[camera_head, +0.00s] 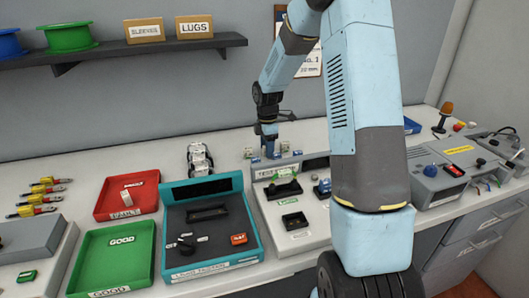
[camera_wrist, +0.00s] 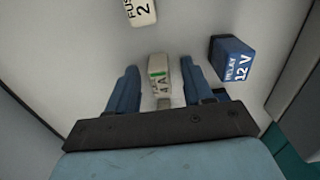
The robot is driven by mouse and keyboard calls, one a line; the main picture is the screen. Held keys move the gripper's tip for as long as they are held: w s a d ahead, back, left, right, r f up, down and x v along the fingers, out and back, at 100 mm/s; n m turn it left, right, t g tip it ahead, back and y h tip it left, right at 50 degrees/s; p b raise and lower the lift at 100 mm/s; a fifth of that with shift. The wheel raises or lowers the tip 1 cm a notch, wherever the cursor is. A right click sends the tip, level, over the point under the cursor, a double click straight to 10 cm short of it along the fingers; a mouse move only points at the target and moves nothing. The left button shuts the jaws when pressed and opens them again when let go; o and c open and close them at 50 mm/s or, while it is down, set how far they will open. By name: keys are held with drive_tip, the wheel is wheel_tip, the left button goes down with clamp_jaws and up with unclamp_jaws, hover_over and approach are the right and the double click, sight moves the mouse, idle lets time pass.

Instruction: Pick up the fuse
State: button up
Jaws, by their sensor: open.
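In the wrist view, a pale fuse (camera_wrist: 161,73) with a green mark and a label that seems to read 4 A lies between the two blue fingers of my gripper (camera_wrist: 159,68). The fingers are apart, with a visible gap on each side of the fuse. A second pale fuse (camera_wrist: 141,11), its label partly cut off at "2", lies farther up. In the head view my gripper (camera_head: 268,146) points down at the table behind the tester (camera_head: 290,222). The fuse between the fingers is not clear there.
A blue 12 V relay (camera_wrist: 231,60) stands to the right of my gripper in the wrist view. In the head view, a teal-framed tester (camera_head: 247,218), a red FAULT tray (camera_head: 112,205) and a green GOOD tray (camera_head: 100,258) stand left of the arm. A grey device (camera_head: 437,180) stands at right.

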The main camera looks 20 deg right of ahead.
drive_tip(key=shift+c, duration=0.5)
clamp_jaws()
